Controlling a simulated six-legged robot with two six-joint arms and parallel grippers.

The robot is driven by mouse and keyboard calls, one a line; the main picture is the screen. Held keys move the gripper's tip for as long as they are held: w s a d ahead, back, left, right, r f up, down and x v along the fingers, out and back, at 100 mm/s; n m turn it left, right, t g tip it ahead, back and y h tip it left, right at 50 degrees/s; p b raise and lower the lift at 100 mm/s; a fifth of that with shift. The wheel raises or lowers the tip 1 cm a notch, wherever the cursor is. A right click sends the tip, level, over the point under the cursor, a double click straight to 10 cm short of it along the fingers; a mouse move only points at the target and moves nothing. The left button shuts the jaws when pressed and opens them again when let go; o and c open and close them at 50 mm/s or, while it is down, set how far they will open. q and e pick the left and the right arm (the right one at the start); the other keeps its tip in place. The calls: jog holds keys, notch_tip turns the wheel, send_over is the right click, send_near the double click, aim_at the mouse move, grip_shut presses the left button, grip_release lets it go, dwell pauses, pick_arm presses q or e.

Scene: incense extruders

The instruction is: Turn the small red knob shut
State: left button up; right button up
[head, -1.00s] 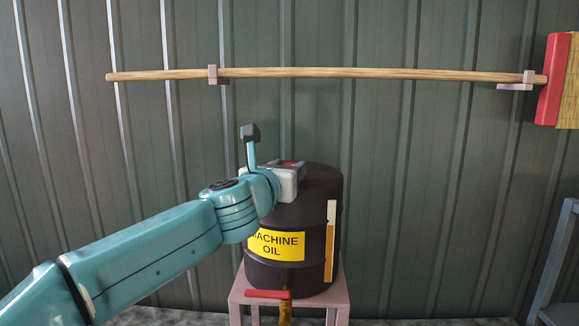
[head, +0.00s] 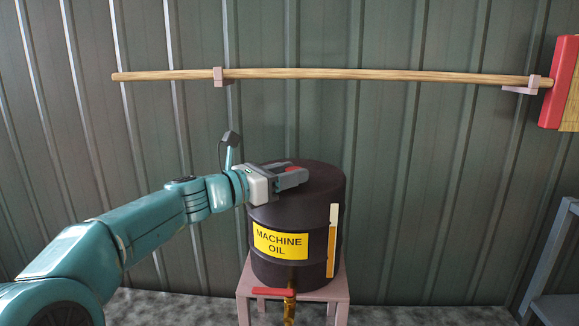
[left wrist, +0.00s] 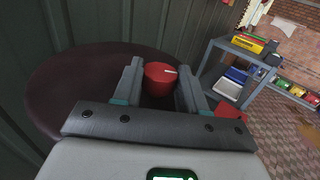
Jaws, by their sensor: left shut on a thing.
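The small red knob (left wrist: 159,76) sits on top of the dark oil drum (head: 297,213), with a thin pale mark on its top. My left gripper (head: 291,177) lies low over the drum's top, reaching across from its left side. In the left wrist view, its two fingers stand on either side of the knob and are shut on it. In the head view the gripper mostly hides the knob. My right gripper is not in view.
The drum, labelled "MACHINE OIL", stands on a pink stool (head: 335,290). A tap with a red lever (head: 272,292) is low on its front. A broom (head: 380,74) hangs on the corrugated wall behind. A grey-blue shelf (head: 548,270) stands at right.

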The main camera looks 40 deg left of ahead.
pick_arm(q)
jog(key=shift+a+r+m+h, duration=0.1)
jog(key=shift+m+h, duration=0.2)
jog(key=shift+h, duration=0.1)
jog(key=o, duration=1.1)
jog(key=shift+c, duration=0.2)
jog(key=shift+s, duration=0.1)
jog(key=shift+s+a, duration=0.1)
jog(key=shift+s, duration=0.25)
jog(key=b+v, duration=0.5)
jog(key=v, duration=1)
jog(key=shift+s+r, duration=0.15)
jog(key=shift+s, duration=0.15)
